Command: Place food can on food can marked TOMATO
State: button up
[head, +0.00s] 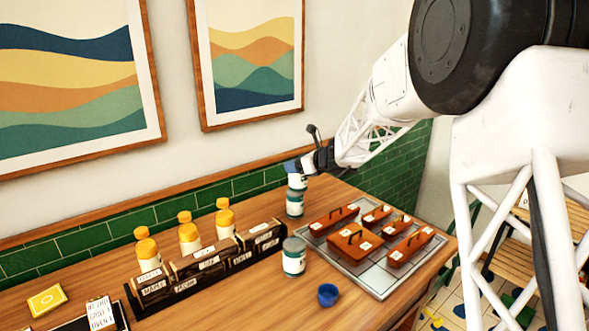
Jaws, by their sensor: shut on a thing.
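A food can (297,183) with a white label and teal band is at my gripper (301,165), which is shut on it. This can is directly above a second food can (295,206) that stands upright on the wooden counter. I see no clear gap between the two, but cannot tell whether they touch. A third, similar can (294,258) with a grey-green lid stands nearer the front, apart from them. The can labels are too small to read, so I cannot tell which is marked TOMATO. My gripper partly hides the top of the upper can.
A metal tray (369,283) with several brown handled boxes lies right of the cans. A small blue cup (327,295) stands in front. A dark labelled rack (185,290) with several yellow-capped bottles is at left. Green tiles line the wall behind.

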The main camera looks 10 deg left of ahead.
jog(key=shift+w+a+f, duration=0.1)
jog(key=shift+w+a, duration=0.15)
jog(key=shift+w, duration=0.6)
jog(key=shift+w+a+f, duration=0.1)
jog(key=shift+w+a, duration=0.2)
jog(key=shift+w, duration=0.55)
jog(key=shift+w+a, duration=0.25)
jog(key=shift+w, duration=0.6)
jog(key=shift+f, duration=1.75)
jog(key=shift+f, duration=0.15)
jog(key=o, duration=1.2)
